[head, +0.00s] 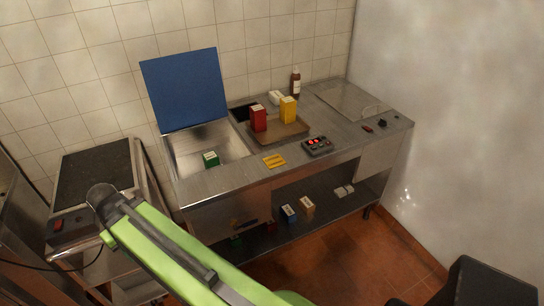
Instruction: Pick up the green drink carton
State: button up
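The green drink carton (210,159) is small, with a white top. It sits inside the open steel well (185,150) at the left end of the counter, and its lower part is partly hidden by the well's front rim. My green arm crosses the lower left of the head view, with a dark joint at its upper end. I cannot make out my gripper or its fingers in this view. Nothing touches the carton.
A blue lid (186,89) stands raised behind the well. A brown tray (283,131) holds a red carton (258,118) and a yellow carton (288,110). Near it are yellow sticks (274,161), a device with red lights (317,146) and a brown bottle (295,82). More cartons stand on the shelf below.

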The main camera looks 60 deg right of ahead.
aim_at(211, 159)
jog(key=z, duration=0.1)
jog(key=i, duration=1)
jog(key=z, duration=0.1)
